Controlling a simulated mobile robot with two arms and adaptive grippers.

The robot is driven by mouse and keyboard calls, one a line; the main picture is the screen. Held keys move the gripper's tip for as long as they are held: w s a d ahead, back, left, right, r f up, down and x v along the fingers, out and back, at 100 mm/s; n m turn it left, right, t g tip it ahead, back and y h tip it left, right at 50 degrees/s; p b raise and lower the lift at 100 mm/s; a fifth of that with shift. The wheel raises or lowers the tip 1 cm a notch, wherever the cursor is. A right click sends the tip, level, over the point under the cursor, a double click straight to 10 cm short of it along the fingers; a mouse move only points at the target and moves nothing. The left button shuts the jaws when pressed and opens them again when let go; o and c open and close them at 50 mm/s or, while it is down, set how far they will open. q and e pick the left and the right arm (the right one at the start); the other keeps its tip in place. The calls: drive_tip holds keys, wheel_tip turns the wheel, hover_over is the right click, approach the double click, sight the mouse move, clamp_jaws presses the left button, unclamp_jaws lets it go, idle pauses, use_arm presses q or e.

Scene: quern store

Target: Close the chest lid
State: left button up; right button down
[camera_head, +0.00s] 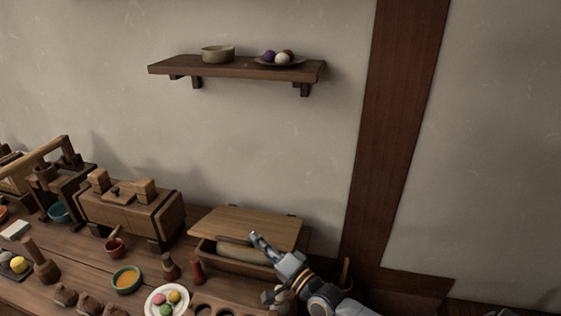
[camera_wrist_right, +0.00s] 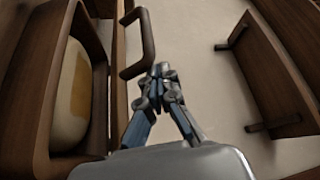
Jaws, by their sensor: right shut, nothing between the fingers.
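The chest (camera_head: 235,262) is a low wooden box on the bench by the wall. Its lid (camera_head: 245,222) is a flat board standing partly open above it, leaving a gap at the front. A pale rounded thing (camera_head: 240,252) lies inside; the wrist view also shows it (camera_wrist_right: 72,95). My right gripper (camera_head: 256,238) is in front of the lid's right part, its fingers shut and empty. In the wrist view its fingertips (camera_wrist_right: 163,70) are close to a dark handle (camera_wrist_right: 149,40) on the lid's edge; I cannot tell if they touch. My left gripper is out of view.
A wall shelf (camera_head: 235,68) is above; a dark post (camera_head: 395,130) rises at right.

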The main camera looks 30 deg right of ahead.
drive_tip(key=shift+s+a+f+b, duration=0.15)
drive_tip(key=shift+a+f, duration=0.05)
drive_tip(key=shift+f, duration=0.3)
drive_tip(key=shift+s+a+f+b, duration=0.1)
drive_tip(key=shift+a+f+b, duration=0.05)
drive_tip(key=shift+f, duration=0.4)
